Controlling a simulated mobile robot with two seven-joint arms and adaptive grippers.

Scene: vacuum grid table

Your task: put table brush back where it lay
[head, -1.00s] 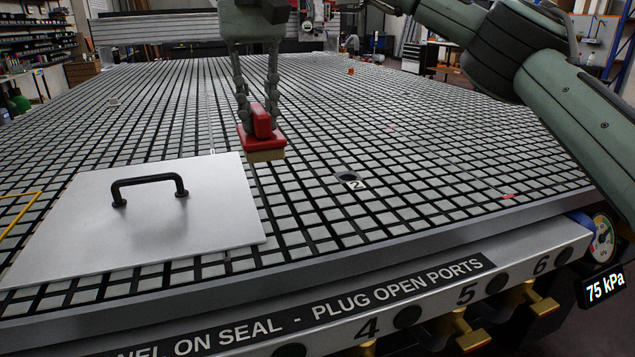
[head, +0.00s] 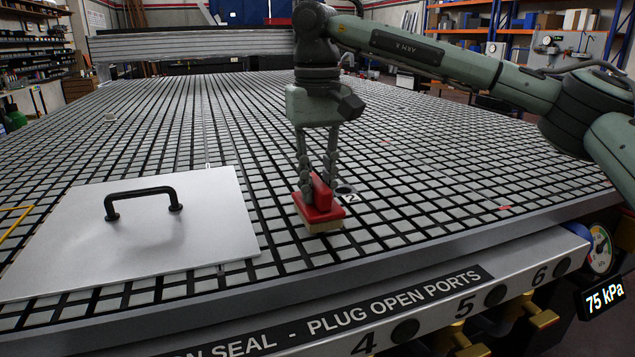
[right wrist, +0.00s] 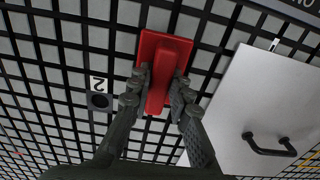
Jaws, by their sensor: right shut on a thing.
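The table brush (head: 321,206) has a red block with a red grip and pale bristles below. My right gripper (head: 318,188) is shut on its red grip and holds it upright, bristles down, near the front of the grid table (head: 262,312). I cannot tell whether the bristles touch the grid. In the right wrist view the fingers (right wrist: 157,95) close on both sides of the brush (right wrist: 165,48). The port marked 2 (right wrist: 99,100) is beside the brush there; in the head view it lies just behind the brush and partly hidden. My left gripper is not in view.
A flat pale panel (head: 130,238) with a black handle (head: 143,199) lies left of the brush. A yellow frame (head: 15,218) is at the left edge. A gauge (head: 600,248) and brass valves (head: 465,335) line the front rail. Grid right of the brush is mostly clear.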

